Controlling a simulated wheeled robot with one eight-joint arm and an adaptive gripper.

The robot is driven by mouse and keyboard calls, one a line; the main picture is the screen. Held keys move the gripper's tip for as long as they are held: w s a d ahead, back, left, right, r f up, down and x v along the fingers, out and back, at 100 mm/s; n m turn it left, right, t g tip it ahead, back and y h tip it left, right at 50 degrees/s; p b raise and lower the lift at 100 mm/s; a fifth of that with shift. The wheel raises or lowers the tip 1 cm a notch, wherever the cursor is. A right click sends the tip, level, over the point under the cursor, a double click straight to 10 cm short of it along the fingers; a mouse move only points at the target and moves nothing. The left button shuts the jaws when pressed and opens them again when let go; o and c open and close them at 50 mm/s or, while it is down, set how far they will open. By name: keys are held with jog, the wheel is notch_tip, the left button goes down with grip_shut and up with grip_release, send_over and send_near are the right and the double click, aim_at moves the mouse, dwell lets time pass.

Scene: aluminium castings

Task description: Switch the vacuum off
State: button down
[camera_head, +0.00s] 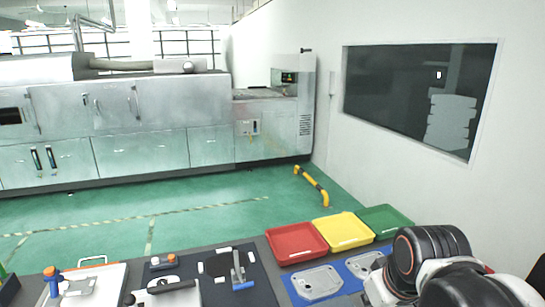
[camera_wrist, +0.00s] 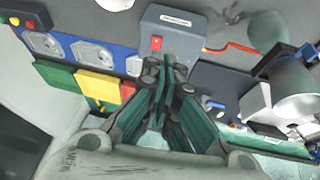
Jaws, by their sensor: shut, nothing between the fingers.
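A grey box (camera_wrist: 190,42) with a white label and a red rocker switch (camera_wrist: 156,43) on its face stands at the top centre of the wrist view. The label is too small to read. My gripper (camera_wrist: 165,66) is shut and empty, its fingertips together just below the switch in the picture. Whether they touch the box I cannot tell. The switch's position is not clear. The box and my gripper do not show in the head view, where my arm fills the lower right.
Red (camera_head: 297,243), yellow (camera_head: 344,232) and green (camera_head: 385,220) trays stand along the bench's far edge. Metal castings (camera_head: 319,283) lie on a blue mat. A dark mat (camera_head: 262,287) holds clamps and tools. A red hose (camera_wrist: 232,47) lies right of the box.

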jog(key=s+m, duration=0.1)
jog(key=s+m+t+b, duration=0.1)
jog(key=s, duration=0.1)
jog(key=s+m+t+b, duration=0.1)
jog(key=s, duration=0.1)
jog(key=shift+f, duration=0.35)
jog(key=w+m+g+p, duration=0.6)
jog(key=w+m+p, duration=0.3)
jog(key=w+m, duration=0.5)
jog(key=w, duration=0.3)
jog(key=shift+w+d+g, duration=0.2)
jog(key=shift+d+g, duration=0.2)
jog(key=shift+f, duration=0.2)
notch_tip(320, 180, down, 14)
jog(key=b, duration=0.3)
jog(key=shift+r, duration=0.1)
